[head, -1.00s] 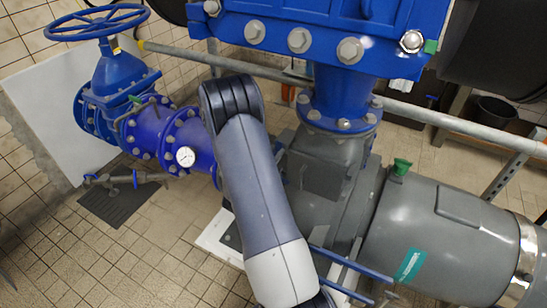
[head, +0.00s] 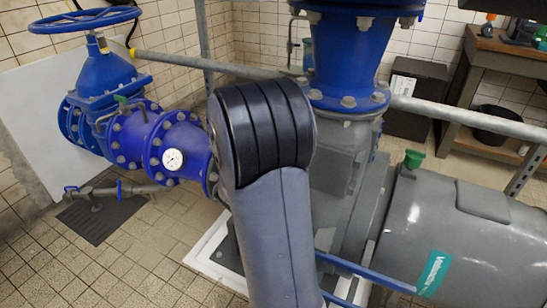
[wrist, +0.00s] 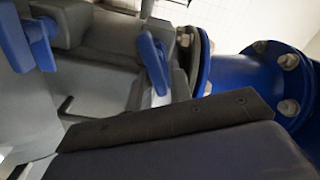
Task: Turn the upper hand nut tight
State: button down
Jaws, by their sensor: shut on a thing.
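In the wrist view two blue hand-nut-like pieces stand out from the grey pump parts: one (wrist: 153,62) near the middle, one (wrist: 38,42) at the upper left. I cannot tell for sure which is upper. My gripper (wrist: 175,122) fills the bottom of the wrist view as a blue-grey block with a dark, screwed front edge. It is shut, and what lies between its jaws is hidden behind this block. In the head view my arm covers the gripper and the nuts. The grey pump (head: 450,240) stands right of my arm.
A blue flanged pipe (head: 345,60) rises from the pump. A valve with a blue handwheel (head: 85,20) and a gauge (head: 172,160) are at left. A grey rail (head: 470,118) crosses behind. A blue bar (head: 370,272) lies beside my arm. Tiled floor is open at lower left.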

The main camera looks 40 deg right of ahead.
jog(key=m+b, duration=0.2)
jog(key=f+m+b, duration=0.1)
jog(key=m+b, duration=0.1)
jog(key=b, duration=0.1)
jog(key=shift+s+f, duration=0.1)
jog(key=shift+m+b, duration=0.6)
jog(key=shift+b, duration=0.3)
jog(key=shift+m, duration=0.3)
jog(key=c, duration=1.5)
grip_release()
jog(key=p+v, duration=0.1)
jog(key=v, duration=0.9)
jog(key=shift+s+a+p, duration=0.15)
jog(key=shift+a+p, duration=0.2)
jog(key=shift+p, duration=0.05)
